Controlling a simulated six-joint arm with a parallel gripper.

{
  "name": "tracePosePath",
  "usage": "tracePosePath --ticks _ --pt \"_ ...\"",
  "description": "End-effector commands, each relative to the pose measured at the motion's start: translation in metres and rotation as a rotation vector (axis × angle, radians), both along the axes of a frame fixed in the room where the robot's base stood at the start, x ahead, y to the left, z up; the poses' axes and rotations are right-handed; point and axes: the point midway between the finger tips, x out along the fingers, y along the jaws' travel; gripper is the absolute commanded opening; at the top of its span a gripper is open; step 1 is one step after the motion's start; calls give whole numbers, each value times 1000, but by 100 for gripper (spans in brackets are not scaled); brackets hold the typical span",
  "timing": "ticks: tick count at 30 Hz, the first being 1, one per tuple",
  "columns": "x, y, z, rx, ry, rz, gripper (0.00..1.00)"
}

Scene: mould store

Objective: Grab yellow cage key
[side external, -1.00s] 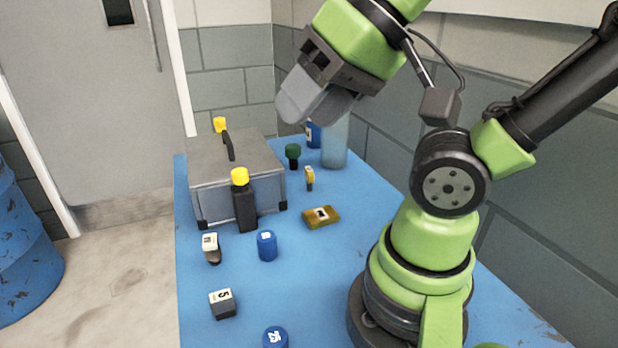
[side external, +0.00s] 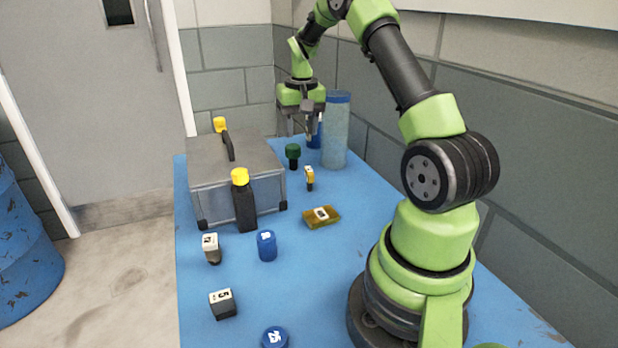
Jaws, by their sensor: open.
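No thing in view clearly reads as a key. A small yellow piece with a white label (side external: 309,178) stands on the blue table, right of the grey case. A flat yellow-brown block with a label (side external: 321,217) lies nearer the camera. Which of them is the yellow cage key, I cannot tell. My gripper (side external: 300,128) is open and empty, pointing down above the far end of the table. It is above and behind the small yellow piece, near the green-capped item (side external: 292,156).
A tall clear cylinder (side external: 335,140) stands close right of my gripper. Blue-capped and labelled pieces (side external: 267,246) are spread in front. The table's middle right is clear.

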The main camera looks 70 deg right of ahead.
Motion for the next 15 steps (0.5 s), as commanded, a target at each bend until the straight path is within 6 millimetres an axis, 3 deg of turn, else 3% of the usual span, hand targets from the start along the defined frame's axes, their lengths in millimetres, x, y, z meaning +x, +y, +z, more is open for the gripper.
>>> tracePosePath --ticks 1,5,15 --pt "-5 -11 -15 11 20 -18 47" --pt "-13 -25 -35 24 46 -41 47" --pt "-14 -27 -80 28 53 -44 47"
